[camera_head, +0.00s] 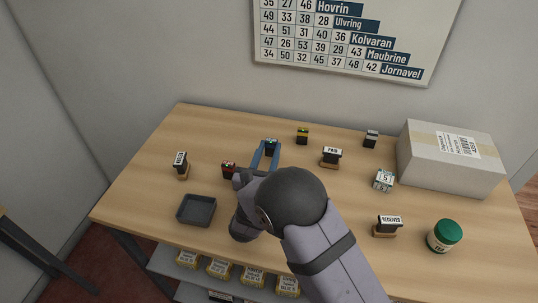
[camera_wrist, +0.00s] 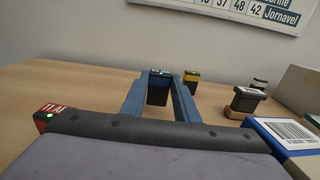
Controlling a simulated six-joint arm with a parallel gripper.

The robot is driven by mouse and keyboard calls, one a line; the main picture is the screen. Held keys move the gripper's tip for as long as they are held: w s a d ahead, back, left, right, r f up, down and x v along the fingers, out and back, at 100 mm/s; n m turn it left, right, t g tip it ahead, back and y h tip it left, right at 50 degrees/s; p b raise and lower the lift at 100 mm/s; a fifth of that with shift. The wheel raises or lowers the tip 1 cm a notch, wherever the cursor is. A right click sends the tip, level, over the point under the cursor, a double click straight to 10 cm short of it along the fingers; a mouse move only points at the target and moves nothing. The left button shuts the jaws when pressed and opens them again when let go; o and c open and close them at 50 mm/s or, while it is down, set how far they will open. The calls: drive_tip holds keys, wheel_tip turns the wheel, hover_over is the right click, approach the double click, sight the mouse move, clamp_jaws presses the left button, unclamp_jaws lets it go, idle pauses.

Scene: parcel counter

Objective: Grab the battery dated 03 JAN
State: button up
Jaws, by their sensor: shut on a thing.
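My gripper (camera_head: 265,157) has its blue fingers closed on the two sides of a dark battery with a blue-green top (camera_head: 271,147). In the wrist view the gripper (camera_wrist: 160,92) holds this battery (camera_wrist: 158,90) between its fingertips, upright. The date on its top is too small to read, and I cannot tell whether it touches the table. A red-topped battery (camera_head: 229,169) stands to the left of the fingers; its label begins "11 A" in the wrist view (camera_wrist: 45,116). A yellow-topped battery (camera_head: 302,137) stands behind right. A grey-topped battery (camera_head: 371,139) stands farther right.
Stamps stand at the left (camera_head: 181,166), back middle (camera_head: 331,157) and front right (camera_head: 387,227). A dark tray (camera_head: 196,211) is empty at front left. A carton (camera_head: 450,160), a number block (camera_head: 383,181) and a green-lidded jar (camera_head: 444,236) stand at right. A barcoded blue thing (camera_wrist: 284,134) is close by.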

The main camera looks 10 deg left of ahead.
wheel_tip(320, 180, up, 8)
drive_tip(key=b, duration=0.1)
idle(0.5)
